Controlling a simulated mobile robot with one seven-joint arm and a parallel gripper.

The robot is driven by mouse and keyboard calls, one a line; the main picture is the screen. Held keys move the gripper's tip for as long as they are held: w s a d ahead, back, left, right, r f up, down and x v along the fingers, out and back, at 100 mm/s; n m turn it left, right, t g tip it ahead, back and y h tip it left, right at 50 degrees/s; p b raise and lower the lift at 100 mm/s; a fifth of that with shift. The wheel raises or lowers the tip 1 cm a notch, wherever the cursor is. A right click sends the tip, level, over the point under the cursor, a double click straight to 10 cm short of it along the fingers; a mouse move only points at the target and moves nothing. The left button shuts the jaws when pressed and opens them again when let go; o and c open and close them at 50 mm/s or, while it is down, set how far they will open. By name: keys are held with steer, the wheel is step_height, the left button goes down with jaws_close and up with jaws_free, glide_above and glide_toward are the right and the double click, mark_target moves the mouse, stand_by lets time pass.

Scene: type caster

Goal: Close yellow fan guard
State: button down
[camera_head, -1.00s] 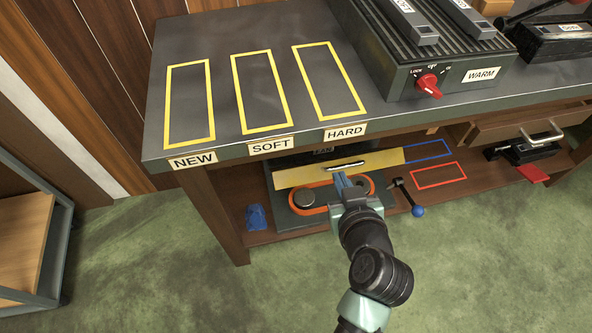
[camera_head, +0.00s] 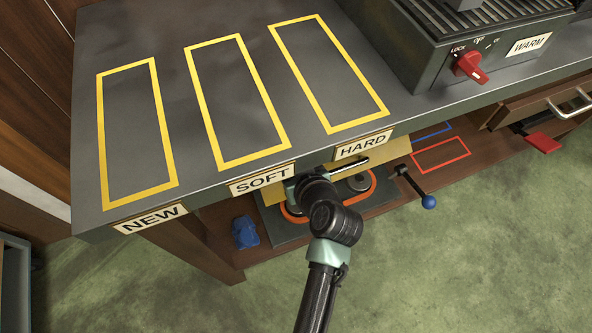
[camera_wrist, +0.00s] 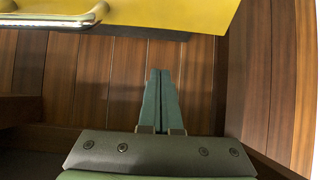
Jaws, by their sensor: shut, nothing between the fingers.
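The yellow fan guard (camera_head: 395,156) is a flat yellow panel with a silver bar handle (camera_head: 374,166), under the bench top. It stands raised, with the orange belt (camera_head: 368,192) exposed below it. The bench top and my arm hide part of it. In the wrist view the guard (camera_wrist: 180,13) crosses the top, its handle (camera_wrist: 60,18) at upper left. My gripper (camera_wrist: 160,72) is shut and empty, its fingertips below the guard's edge in that picture and apart from the handle. In the head view my wrist and the bench edge hide the fingertips.
The bench top (camera_head: 220,145) overhangs the shelf closely above my wrist. A lever with a blue knob (camera_head: 428,202) stands right of the belt unit. A blue object (camera_head: 245,232) lies at left. Red (camera_head: 441,155) and blue outlines mark bare shelf at right. The floor in front is clear.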

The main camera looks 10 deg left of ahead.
steer(key=b+x, duration=0.1)
steer(key=x, duration=0.3)
steer(key=shift+f, duration=0.2)
steer(key=shift+s+d+f+b, duration=0.3)
steer(key=shift+s+d+f, duration=0.05)
steer(key=shift+s, duration=0.15)
steer(key=shift+s+d+f+b, duration=0.3)
steer(key=shift+s+d+f, duration=0.1)
steer(key=shift+s, duration=0.1)
steer(key=shift+s+d+f, duration=0.15)
steer(key=shift+s+d, duration=0.2)
steer(key=shift+s, duration=0.1)
